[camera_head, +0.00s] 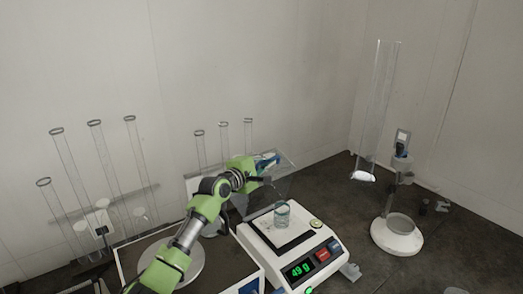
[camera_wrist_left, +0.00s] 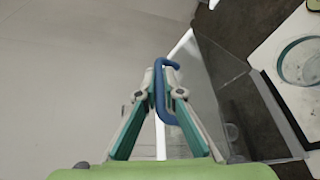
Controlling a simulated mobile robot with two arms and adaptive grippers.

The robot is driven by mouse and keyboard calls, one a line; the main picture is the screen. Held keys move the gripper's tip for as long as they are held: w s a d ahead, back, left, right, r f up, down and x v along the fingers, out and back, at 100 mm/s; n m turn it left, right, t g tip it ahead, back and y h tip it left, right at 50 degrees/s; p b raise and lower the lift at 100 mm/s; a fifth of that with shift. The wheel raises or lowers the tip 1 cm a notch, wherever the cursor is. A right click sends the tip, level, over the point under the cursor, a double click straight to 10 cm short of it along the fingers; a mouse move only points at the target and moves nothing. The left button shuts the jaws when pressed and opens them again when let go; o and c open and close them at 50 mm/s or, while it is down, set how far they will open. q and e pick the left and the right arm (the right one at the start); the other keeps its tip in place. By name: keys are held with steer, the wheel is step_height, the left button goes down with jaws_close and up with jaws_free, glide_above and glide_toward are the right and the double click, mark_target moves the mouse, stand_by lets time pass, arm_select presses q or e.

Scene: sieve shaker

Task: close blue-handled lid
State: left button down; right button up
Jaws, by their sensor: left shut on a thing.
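My left gripper (camera_head: 262,170) reaches in from the left and is shut on the blue handle (camera_head: 267,159) of the lid. In the left wrist view the blue handle (camera_wrist_left: 167,108) sits between the two fingertips (camera_wrist_left: 160,80). The lid (camera_head: 284,179) is a clear panel, raised and tilted behind the white balance (camera_head: 270,244). It also shows in the left wrist view (camera_wrist_left: 222,55) to the right of the handle. A glass beaker (camera_head: 282,215) stands on the dark plate of the balance, whose green display reads 49 g. My right gripper is not in view.
Several tall glass tubes (camera_head: 103,150) stand at the left. A clear tall tube (camera_head: 379,110) and a white round-based stand (camera_head: 396,235) are at the right. The dark tabletop (camera_head: 450,258) is mostly clear at the front right.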

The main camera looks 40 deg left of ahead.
arm_select(q)
steer(key=s+d+f+m+t+p, duration=0.1)
steer(key=s+d+f+m+p, duration=0.1)
steer(key=d, duration=0.6)
steer(key=shift+s+d+f+m, duration=0.25)
steer(key=shift+f+m, duration=0.05)
steer(key=shift+f, duration=0.05)
steer(key=c, duration=2.4)
jaws_free()
steer(key=shift+c, duration=0.2)
step_height(320, 180, up, 10)
steer(key=shift+a, duration=0.15)
steer(key=shift+d, duration=0.2)
